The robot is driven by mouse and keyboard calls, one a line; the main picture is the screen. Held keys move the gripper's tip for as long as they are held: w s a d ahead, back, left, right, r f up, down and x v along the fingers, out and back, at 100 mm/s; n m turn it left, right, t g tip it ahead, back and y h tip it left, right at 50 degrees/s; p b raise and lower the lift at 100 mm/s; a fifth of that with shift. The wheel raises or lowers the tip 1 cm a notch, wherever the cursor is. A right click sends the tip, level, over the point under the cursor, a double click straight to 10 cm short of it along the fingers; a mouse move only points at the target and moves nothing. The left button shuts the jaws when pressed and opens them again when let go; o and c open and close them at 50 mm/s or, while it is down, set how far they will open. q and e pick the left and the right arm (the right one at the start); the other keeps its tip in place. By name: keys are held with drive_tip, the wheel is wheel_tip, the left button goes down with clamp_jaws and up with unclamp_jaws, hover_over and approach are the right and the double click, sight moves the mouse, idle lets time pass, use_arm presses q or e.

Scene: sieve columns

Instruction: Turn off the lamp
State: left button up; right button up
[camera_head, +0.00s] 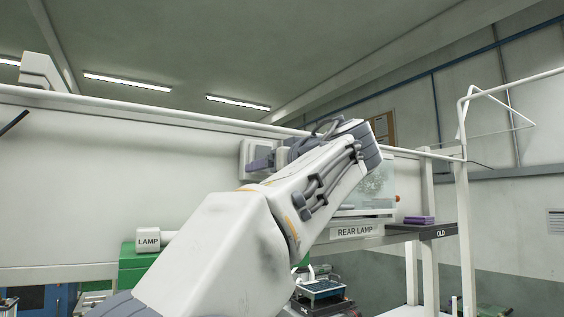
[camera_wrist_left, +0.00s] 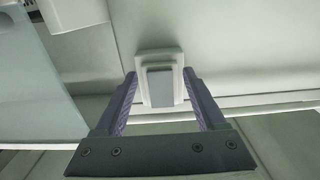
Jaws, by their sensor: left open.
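A pale switch block with a grey face (camera_wrist_left: 160,88) is mounted on the wall in the left wrist view. Its pale housing (camera_head: 245,150) shows in the head view, partly hidden by my gripper. My left gripper (camera_head: 262,160) is at the switch, its fingers pointing left in the head view. In the left wrist view the gripper (camera_wrist_left: 160,75) is open, with the switch block seen between its two purple-padded fingers. I cannot tell whether they touch it. A white "LAMP" label piece (camera_head: 148,240) is at lower left, and a "REAR LAMP" label (camera_head: 357,231) is on the shelf edge.
A framed panel (camera_head: 375,190) stands behind my arm, partly hidden. A purple item (camera_head: 419,220) lies on the dark "OLD" ledge (camera_head: 438,232) at right. A white rail frame (camera_head: 464,190) rises at right. A blue-topped device (camera_head: 320,289) sits below my forearm.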

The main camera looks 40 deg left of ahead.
use_arm(q)
drive_tip(key=shift+a, duration=0.15)
clamp_jaws()
drive_tip(key=shift+d+r+g+h+p, duration=0.15)
drive_tip(key=shift+r+g+h+p, duration=0.15)
drive_tip(key=shift+h, duration=0.35)
drive_tip(key=shift+d+r+g+h+p, duration=0.15)
drive_tip(key=shift+g+h+p, duration=0.2)
drive_tip(key=shift+h, duration=0.3)
drive_tip(key=shift+s, duration=0.1)
unclamp_jaws()
